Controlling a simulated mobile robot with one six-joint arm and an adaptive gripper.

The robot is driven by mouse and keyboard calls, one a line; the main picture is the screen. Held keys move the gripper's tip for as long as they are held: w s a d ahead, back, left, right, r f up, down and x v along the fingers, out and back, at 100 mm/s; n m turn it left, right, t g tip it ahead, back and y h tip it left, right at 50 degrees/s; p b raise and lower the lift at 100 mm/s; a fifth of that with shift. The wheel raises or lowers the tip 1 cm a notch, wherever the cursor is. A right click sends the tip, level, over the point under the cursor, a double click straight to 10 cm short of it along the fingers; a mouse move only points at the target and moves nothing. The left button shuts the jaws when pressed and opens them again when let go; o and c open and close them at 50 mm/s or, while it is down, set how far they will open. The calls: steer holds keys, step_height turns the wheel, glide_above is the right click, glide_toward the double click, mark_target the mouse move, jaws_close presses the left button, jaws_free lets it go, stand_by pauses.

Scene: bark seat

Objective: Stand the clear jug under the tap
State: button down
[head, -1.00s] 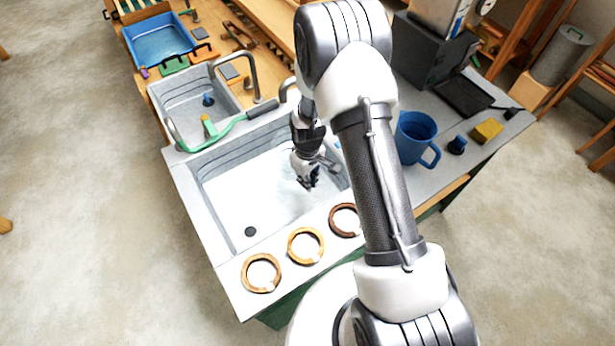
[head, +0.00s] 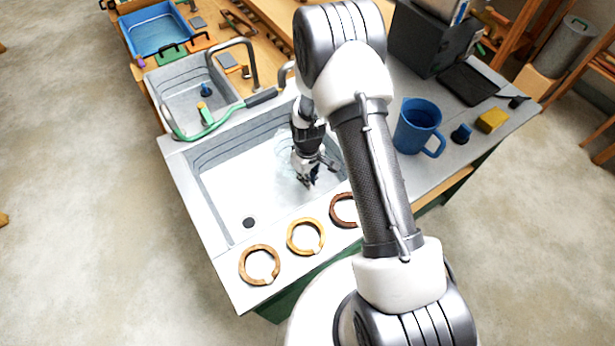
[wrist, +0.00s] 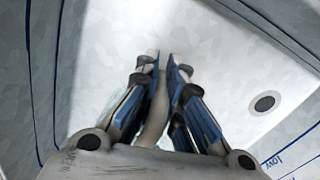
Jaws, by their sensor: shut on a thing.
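The clear jug (head: 287,163) shows only as a faint see-through shape in the large sink basin (head: 223,198), beside my gripper. My gripper (head: 311,181) points down into the right part of that basin. In the wrist view its fingers (wrist: 164,62) are closed around a pale grey curved bar, the jug's handle (wrist: 154,118). The jug's walls hardly show there, and I cannot tell whether its base touches the basin floor. A grey curved tap (head: 248,60) stands behind the basins. Another spout (head: 284,76) is partly hidden by my arm.
Three wooden rings (head: 305,237) lie on the front rim. A green hose brush (head: 210,122) lies across the divider. The basin's left part is clear around the drain (head: 249,222).

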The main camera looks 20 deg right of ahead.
steer(key=shift+f+b, duration=0.45)
steer(key=shift+f, duration=0.15)
steer(key=c, duration=1.6)
jaws_free()
steer(key=shift+c, duration=0.2)
steer(key=shift+r, duration=0.1)
step_height(320, 180, up, 12)
steer(key=shift+f, duration=0.1)
